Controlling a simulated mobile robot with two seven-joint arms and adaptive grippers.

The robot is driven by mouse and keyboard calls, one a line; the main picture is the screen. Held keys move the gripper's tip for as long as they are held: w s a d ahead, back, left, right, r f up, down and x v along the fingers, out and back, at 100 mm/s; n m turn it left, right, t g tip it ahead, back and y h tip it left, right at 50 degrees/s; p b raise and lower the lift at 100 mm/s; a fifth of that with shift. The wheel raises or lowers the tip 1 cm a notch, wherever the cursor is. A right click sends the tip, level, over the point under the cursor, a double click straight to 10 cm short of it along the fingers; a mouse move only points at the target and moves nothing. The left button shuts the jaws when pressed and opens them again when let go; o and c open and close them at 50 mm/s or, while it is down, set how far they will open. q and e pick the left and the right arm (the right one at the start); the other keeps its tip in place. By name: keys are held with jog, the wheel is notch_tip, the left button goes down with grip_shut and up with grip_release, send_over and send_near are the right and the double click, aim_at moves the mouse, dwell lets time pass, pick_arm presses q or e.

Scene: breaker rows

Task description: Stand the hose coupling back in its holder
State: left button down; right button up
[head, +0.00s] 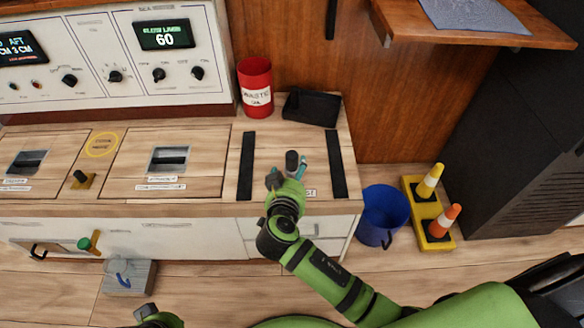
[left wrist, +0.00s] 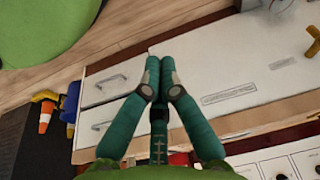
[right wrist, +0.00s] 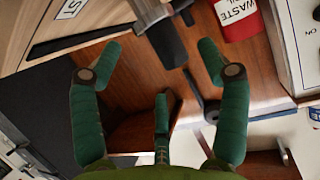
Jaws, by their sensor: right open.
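A dark grey cylinder, which looks like the hose coupling (head: 291,158), is on the counter between two black strips. In the right wrist view the coupling (right wrist: 168,46) shows a dark end and a wider grey part cut off at the top edge. My right gripper (head: 287,175) is over the counter at the coupling. Its fingers (right wrist: 160,60) are spread, with the coupling between and beyond the tips; I see no grip on it. I cannot make out the holder, as the gripper covers part of this spot. My left gripper (left wrist: 158,65) is shut and empty, low in front of the cabinet.
A red waste can (head: 255,88) and a black tray (head: 312,107) stand behind the coupling. Black strips (head: 246,165) (head: 337,163) flank it. A blue bucket (head: 383,214) and cones (head: 429,182) are on the floor at right. A wooden shelf (head: 480,38) juts out above.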

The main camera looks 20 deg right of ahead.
aim_at(294, 165)
jog(key=x, duration=0.4)
jog(key=shift+w+d+b, duration=0.1)
jog(key=shift+w+b, duration=0.05)
jog(key=shift+b, duration=0.2)
jog(key=c, duration=1.4)
pick_arm(q)
jog(key=shift+v, duration=1.2)
pick_arm(e)
jog(key=shift+r, duration=0.15)
jog(key=shift+c, duration=0.6)
